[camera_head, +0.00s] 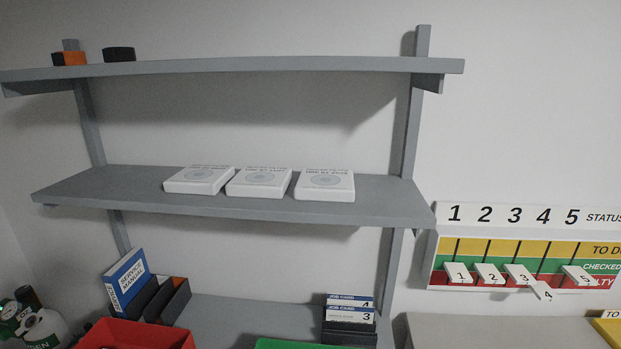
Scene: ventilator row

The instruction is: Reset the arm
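Neither of my grippers shows in the head view, and no part of my arms can be made out. A status board (483,247) with columns 1 to 5 and yellow, green and red rows hangs on the right wall. Tags 1 (459,273), 2 (490,273) and 3 (520,274) sit around the green and red rows. Tag 5 (580,275) is at a similar height. Tag 4 (543,291) is lower and tilted, at the board's bottom edge.
Three white boxes (325,185) lie on the middle shelf (100,188). The top shelf (250,65) holds small orange and black items. Below are a service manual (127,282), job cards (349,312), a red bin (135,334), a green bin (300,344) and bottles (42,327).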

